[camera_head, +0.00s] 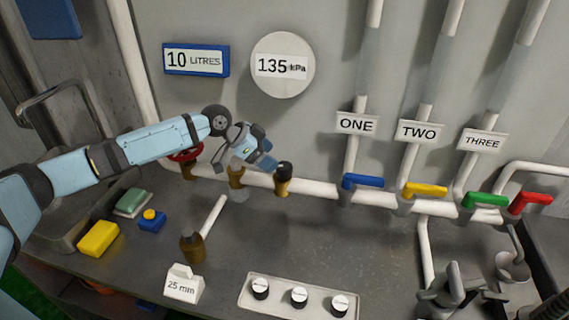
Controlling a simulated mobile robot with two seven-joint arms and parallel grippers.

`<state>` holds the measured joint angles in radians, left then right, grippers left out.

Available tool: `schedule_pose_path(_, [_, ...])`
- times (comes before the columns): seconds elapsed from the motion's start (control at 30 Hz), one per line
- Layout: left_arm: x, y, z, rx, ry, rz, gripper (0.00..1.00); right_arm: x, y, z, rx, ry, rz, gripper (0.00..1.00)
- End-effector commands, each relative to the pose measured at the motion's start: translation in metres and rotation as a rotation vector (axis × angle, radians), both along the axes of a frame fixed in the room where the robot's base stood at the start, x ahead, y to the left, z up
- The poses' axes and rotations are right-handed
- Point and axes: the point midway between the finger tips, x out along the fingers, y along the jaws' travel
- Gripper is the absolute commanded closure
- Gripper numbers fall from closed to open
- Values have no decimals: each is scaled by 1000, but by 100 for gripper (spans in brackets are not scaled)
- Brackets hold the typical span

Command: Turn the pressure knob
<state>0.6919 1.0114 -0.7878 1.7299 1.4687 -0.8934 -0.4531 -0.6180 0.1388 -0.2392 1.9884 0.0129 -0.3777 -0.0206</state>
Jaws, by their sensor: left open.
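My left arm reaches in from the left, and its left gripper (262,160) is open above the pipe along the wall. A brass fitting (236,176) shows just below the gripper. A black-topped brass knob (283,171) stands on the same pipe just right of the fingers, with a small gap seen between them. No label marks which control is the pressure knob. A round gauge (283,66) above reads 135 kPa. A red valve wheel (186,154) is partly hidden behind my left arm.
Blue, yellow, green and red lever handles (424,190) line the pipe at right. A 25 mm block (183,284), a brass post with a white rod (193,246) and a yellow block (98,239) stand on the bench.

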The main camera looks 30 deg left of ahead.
Motion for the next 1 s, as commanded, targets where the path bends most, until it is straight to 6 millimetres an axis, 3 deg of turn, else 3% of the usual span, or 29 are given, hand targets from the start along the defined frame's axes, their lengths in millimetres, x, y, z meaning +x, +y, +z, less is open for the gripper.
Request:
schedule_pose_path(0.3, [24, -30, -38, 0, 1, 1, 25, 4, -2, 13, 0, -11, -4, 100])
schedule_pose_path(0.73, [29, -36, -46, 1, 0, 1, 25, 4, -3, 13, -2, -11, -5, 100])
schedule_pose_path(0.77, [29, -36, -46, 1, 0, 1, 27, 4, -3, 13, -2, -10, -5, 100])
schedule_pose_path(0.97, [29, -36, -46, 1, 0, 1, 73, 3, -3, 11, -2, -7, -5, 100])
schedule_pose_path(1.0, [29, -36, -46, 1, 0, 1, 73, 3, -3, 11, -2, -7, -5, 100])
